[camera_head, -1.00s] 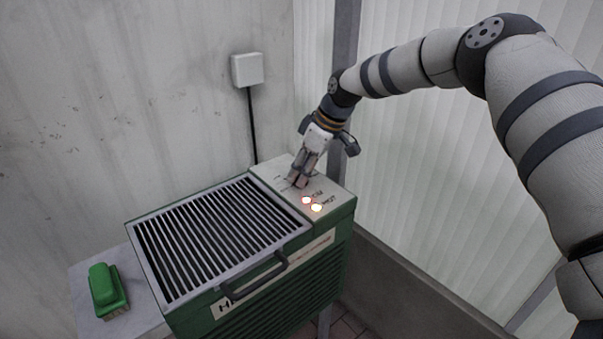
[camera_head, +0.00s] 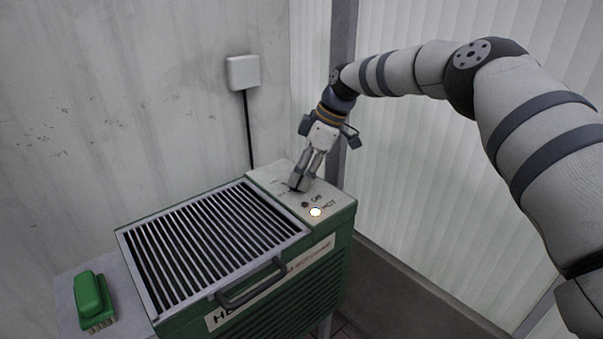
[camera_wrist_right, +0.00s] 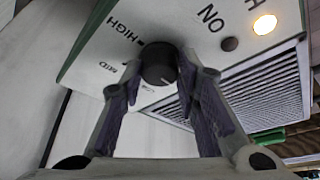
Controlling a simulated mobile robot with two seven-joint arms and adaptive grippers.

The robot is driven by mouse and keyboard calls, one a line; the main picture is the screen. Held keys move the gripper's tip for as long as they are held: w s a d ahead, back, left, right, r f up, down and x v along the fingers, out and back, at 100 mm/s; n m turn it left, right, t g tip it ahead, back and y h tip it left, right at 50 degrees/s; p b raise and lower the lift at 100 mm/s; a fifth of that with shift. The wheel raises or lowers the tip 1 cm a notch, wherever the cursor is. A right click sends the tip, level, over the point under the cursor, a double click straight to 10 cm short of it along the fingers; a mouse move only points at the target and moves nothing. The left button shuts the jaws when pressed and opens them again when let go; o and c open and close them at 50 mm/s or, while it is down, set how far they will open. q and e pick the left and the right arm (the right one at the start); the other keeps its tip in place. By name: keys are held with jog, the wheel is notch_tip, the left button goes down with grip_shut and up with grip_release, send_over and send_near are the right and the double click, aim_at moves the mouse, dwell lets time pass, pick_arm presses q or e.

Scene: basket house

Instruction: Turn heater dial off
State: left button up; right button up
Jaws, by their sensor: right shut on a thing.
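The heater (camera_head: 325,238) is a green box with a slatted grille and a pale control panel (camera_head: 328,205). Its round black dial (camera_wrist_right: 158,63) shows in the right wrist view, with HIGH and MID printed beside it; other marks are partly hidden by a finger. My right gripper (camera_head: 297,186) points down at the panel. In the wrist view its fingers (camera_wrist_right: 160,72) are shut on the dial, one on each side. The ON lamp (camera_wrist_right: 230,44) is dark. The HOT lamp (camera_head: 316,212) glows. My left gripper is not in view.
A dark handle (camera_head: 250,285) sticks out from the heater's front. A green brush (camera_head: 91,300) lies on a pale surface to the left. A white wall box (camera_head: 243,72) with a black cable is behind. A wall and a pale slatted screen enclose the corner.

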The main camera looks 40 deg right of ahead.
jog(key=o, duration=1.2)
jog(key=shift+c, duration=0.2)
jog(key=v, duration=1.2)
jog(key=shift+a, duration=0.1)
